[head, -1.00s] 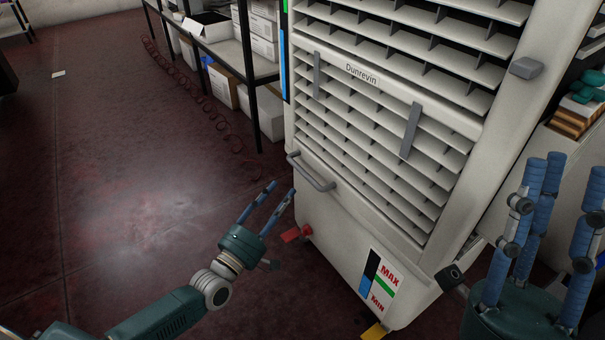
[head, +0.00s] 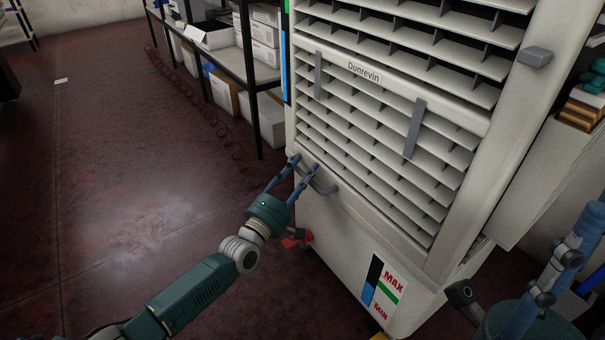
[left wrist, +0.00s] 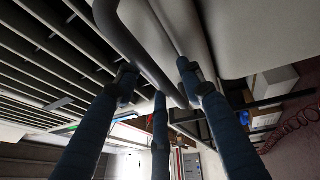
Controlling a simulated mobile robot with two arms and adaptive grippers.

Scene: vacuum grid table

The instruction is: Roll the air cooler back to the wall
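The air cooler (head: 335,240) is a tall white cabinet with slatted louvres, filling the middle and right of the head view. A grey bar handle (head: 326,188) sits on its lower left front. My left gripper (head: 304,168) is at this handle with its fingers apart. In the left wrist view the handle (left wrist: 150,58) runs between the spread fingers (left wrist: 160,85), which do not look closed on it. My right gripper (head: 575,255) is at the lower right, beside the cooler, partly cut off by the picture edge. Its visible fingers are spread and hold nothing.
A red caster pedal (head: 296,239) shows low at the cooler's left side. A black-framed shelf (head: 250,75) with boxes stands behind and left. A coiled red hose (head: 205,110) lies on the floor by it. The dark red floor (head: 120,190) at the left is open.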

